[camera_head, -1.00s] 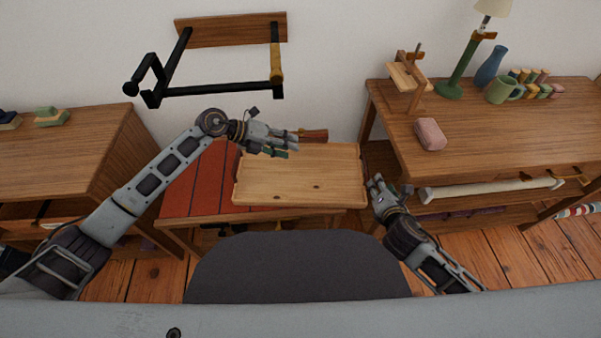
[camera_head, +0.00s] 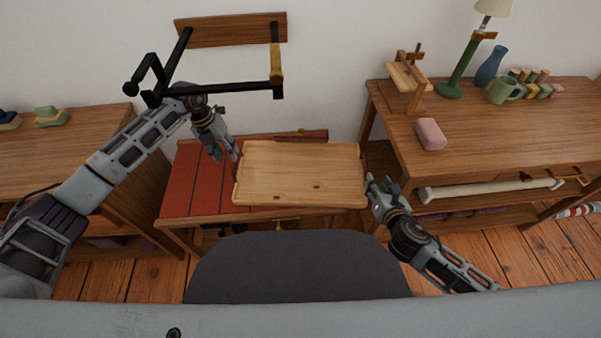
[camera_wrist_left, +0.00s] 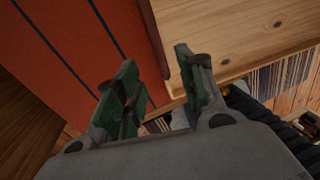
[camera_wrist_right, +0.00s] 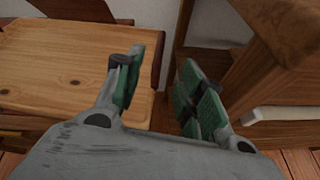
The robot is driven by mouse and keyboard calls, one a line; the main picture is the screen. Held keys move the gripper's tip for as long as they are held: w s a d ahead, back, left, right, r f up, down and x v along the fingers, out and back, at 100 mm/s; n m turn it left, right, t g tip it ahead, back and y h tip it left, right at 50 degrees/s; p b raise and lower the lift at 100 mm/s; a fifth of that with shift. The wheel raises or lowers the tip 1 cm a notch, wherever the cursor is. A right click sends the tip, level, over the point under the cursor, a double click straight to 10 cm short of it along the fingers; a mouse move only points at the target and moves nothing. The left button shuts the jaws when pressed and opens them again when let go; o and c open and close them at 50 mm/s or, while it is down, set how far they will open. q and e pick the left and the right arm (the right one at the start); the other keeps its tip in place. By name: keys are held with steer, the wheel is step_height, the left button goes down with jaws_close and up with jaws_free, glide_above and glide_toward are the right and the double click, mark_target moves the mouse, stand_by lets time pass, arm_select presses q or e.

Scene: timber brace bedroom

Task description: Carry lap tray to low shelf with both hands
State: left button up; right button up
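The lap tray (camera_head: 300,173) is a light wooden board with darker raised end rims. It lies flat on a low stand with a red striped top (camera_head: 190,185). My left gripper (camera_head: 228,156) is open at the tray's left end; in the left wrist view the dark rim (camera_wrist_left: 153,42) runs between its fingers (camera_wrist_left: 155,75). My right gripper (camera_head: 381,183) is open at the tray's right end; in the right wrist view one finger overlaps the tray (camera_wrist_right: 65,65). I cannot tell whether either gripper touches it. A low shelf board (camera_head: 480,218) shows beneath the right desk.
The right desk (camera_head: 500,120) holds a pink block (camera_head: 431,134), a green mug (camera_head: 503,90), a blue vase (camera_head: 489,66) and a lamp. A black-armed wall rack (camera_head: 220,90) hangs above my left forearm. A wooden cabinet (camera_head: 75,150) stands at left.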

mark_target(234, 164)
arm_select(q)
steer(key=shift+f, duration=0.1)
arm_select(e)
steer(key=shift+w, duration=0.1)
